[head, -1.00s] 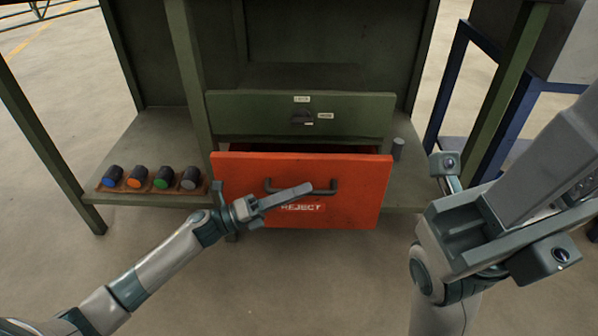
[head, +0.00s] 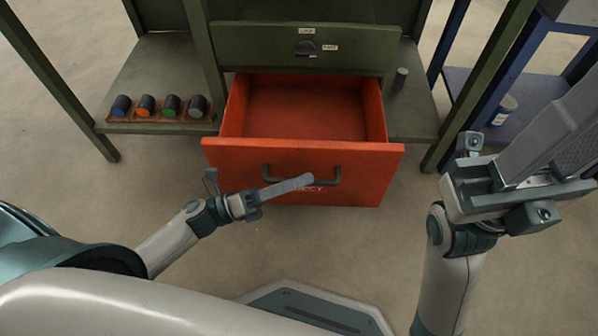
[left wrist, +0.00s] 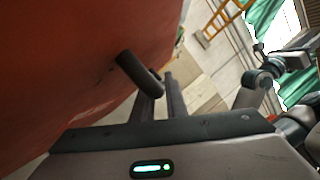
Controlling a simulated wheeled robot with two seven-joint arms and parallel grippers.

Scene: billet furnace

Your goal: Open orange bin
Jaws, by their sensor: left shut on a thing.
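The orange bin (head: 235,160) is a drawer with a dark bar handle (head: 335,177) and a partly covered "REJECT" label on its front. It is pulled well out of the green bench, and its visible inside is empty. In the left wrist view the handle (left wrist: 138,72) runs to the fingers beside the orange front (left wrist: 70,70). My right gripper (head: 530,170) is raised at the right, away from the bin; its jaw opening is not clear.
A green drawer (head: 270,45) with a dark knob is shut above the bin. A tray (head: 150,126) of several dark cylinders with coloured ends is on the left shelf. A small grey cylinder (head: 400,78) is on the right shelf. A blue stand (head: 530,90) is at right.

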